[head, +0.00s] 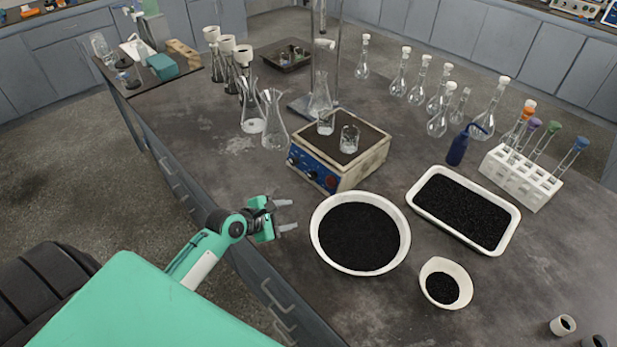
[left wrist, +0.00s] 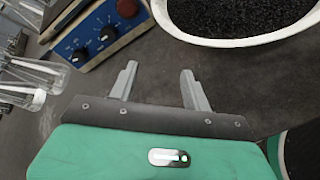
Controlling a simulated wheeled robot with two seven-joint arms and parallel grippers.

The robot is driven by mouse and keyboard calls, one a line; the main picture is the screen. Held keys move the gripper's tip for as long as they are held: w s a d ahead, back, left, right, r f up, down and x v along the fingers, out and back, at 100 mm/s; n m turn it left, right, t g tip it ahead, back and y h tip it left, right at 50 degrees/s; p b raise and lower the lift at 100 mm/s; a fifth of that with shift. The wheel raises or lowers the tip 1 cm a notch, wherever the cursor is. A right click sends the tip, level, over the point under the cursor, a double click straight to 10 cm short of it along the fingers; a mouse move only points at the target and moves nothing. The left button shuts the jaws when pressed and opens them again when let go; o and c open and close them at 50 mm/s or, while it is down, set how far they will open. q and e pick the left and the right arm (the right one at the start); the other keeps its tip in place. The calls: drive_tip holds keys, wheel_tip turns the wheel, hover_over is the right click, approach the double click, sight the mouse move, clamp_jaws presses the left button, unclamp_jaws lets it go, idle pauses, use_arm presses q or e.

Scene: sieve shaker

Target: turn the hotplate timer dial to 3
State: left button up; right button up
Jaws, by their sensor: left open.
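The hotplate (head: 343,150) stands mid-table in the head view, a beige box with a dark top and a blue front panel. Its panel has small dark dials and a red knob (head: 331,181); which dial is the timer cannot be read. My right gripper is not seen.
Two glass beakers (head: 349,139) stand on the hotplate. A large white bowl of black grains (head: 318,247) sits just right of my left gripper. A white tray (head: 412,200) and small bowl (head: 428,270) lie farther right. Glass flasks (head: 273,130) stand left of the hotplate.

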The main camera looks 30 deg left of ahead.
sight(311, 177)
use_arm(q)
drive_tip(key=w+a+r+n+t, duration=0.2)
drive_tip(key=w+a+r+n, duration=0.1)
drive_tip(key=w+a+n, duration=0.3)
drive_tip(key=shift+n, duration=0.5)
drive_tip(key=x, duration=1.3)
drive_tip(key=shift+s+f, duration=0.1)
drive_tip(key=shift+f, duration=0.15)
drive_tip(key=c, duration=1)
